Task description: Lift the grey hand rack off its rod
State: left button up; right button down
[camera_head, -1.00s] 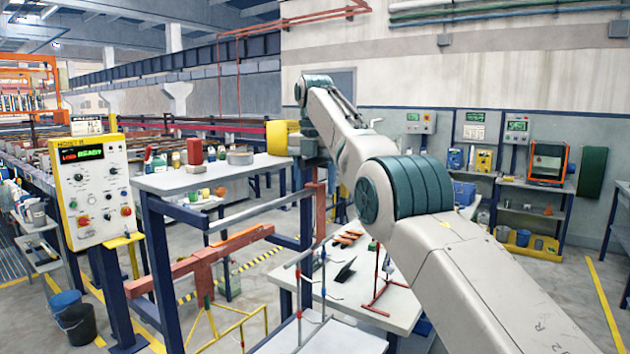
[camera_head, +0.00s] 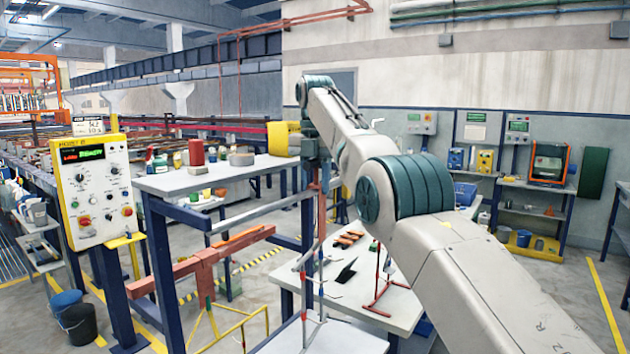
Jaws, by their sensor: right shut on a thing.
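My right arm comes in from the right and reaches to the middle of the view. My right gripper (camera_head: 319,178) points down at its far end, small and partly hidden by the arm; it is shut on the top of the grey hand rack. The grey hand rack (camera_head: 320,262) is a thin upright frame with small side hooks, below the gripper and above a pale stand base (camera_head: 318,336). Thin upright rods (camera_head: 303,290) stand on this base. I cannot tell whether the rack is clear of its rod. My left gripper is not in view.
A white table (camera_head: 350,292) behind the rack holds a red stand (camera_head: 383,285), orange-brown pieces and a dark piece. A blue-legged bench (camera_head: 185,183) with containers stands left, beside a red beam (camera_head: 200,262) and a yellow frame (camera_head: 238,328). A control panel (camera_head: 95,190) stands farther left.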

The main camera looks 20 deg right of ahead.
aim_at(318, 160)
jog(key=shift+d+r+p, duration=0.1)
jog(key=shift+r+p, duration=0.65)
jog(key=shift+r, duration=0.45)
jog(key=shift+s+d+r+p, duration=0.1)
jog(key=shift+s+r+p, duration=0.15)
jog(key=shift+r+p, duration=0.35)
jog(key=shift+r, duration=0.1)
jog(key=shift+w, duration=0.15)
